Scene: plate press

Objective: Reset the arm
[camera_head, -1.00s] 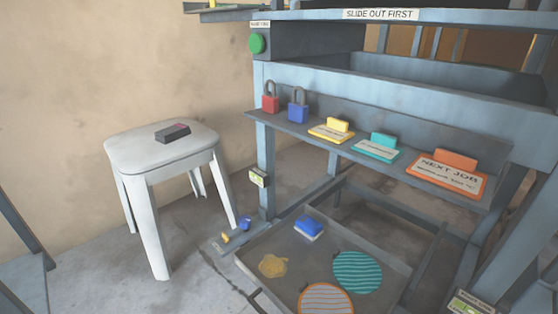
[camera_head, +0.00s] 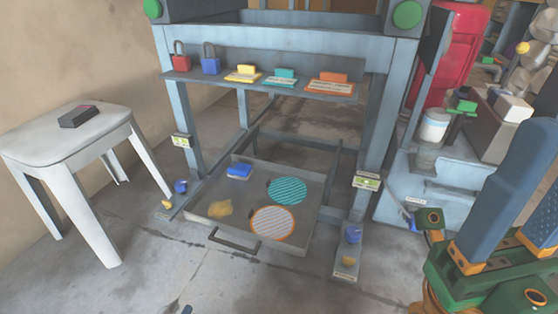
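My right arm, with green, orange and blue links, comes in at the lower right. My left gripper is not in view; only a small dark blue bit shows at the bottom edge. The press frame (camera_head: 290,45) stands ahead, with a low tray (camera_head: 300,244) pulled out. A blue block (camera_head: 239,171), a teal striped disc (camera_head: 286,191), an orange striped disc (camera_head: 272,222) and a yellow patch (camera_head: 220,208) lie in it.
The press shelf (camera_head: 345,97) holds red and blue padlocks and yellow, teal and orange tagged blocks. Green buttons (camera_head: 407,14) sit on the top corners. A white stool (camera_head: 30,150) with a dark box (camera_head: 79,116) stands left. A cluttered bench stands right.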

